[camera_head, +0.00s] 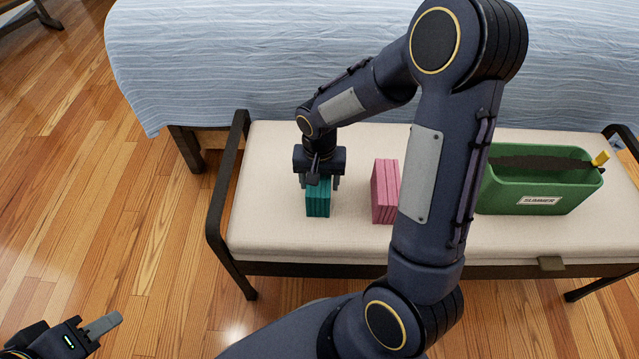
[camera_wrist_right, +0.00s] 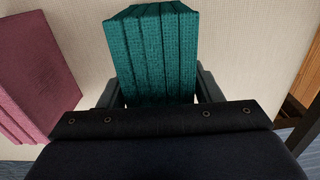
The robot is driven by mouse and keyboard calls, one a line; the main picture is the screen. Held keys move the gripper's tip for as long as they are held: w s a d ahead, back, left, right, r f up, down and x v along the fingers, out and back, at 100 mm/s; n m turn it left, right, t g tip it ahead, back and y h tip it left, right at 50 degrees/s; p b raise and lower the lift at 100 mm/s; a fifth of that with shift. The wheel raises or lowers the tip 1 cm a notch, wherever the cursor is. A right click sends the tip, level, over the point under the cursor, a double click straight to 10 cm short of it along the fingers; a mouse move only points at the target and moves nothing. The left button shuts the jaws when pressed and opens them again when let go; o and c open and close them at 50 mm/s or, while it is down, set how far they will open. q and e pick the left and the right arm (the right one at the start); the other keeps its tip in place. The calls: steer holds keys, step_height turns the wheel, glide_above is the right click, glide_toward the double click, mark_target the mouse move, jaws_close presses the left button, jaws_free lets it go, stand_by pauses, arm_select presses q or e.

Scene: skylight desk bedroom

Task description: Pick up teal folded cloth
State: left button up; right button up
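The teal folded cloth (camera_head: 318,201) stands upright on its folded edge on the bench, left of centre. My right gripper (camera_head: 320,183) is above it, pointing down, with one finger on each side of its upper part. The right wrist view shows the cloth (camera_wrist_right: 158,52) between the two fingers (camera_wrist_right: 160,88); they look spread around it, close to its sides, and firm contact does not show. My left gripper (camera_head: 103,325) is low at the left, away from the bench; only one finger shows clearly.
A pink folded cloth (camera_head: 384,191) stands just right of the teal one, also in the wrist view (camera_wrist_right: 35,75). A green bin (camera_head: 540,200) labelled "SUMMER" with dark contents stands on the bench's (camera_head: 275,235) right part. A blue-covered bed (camera_head: 220,70) is behind.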

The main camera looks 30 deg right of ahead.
steer(key=c, duration=0.7)
steer(key=shift+r, duration=0.1)
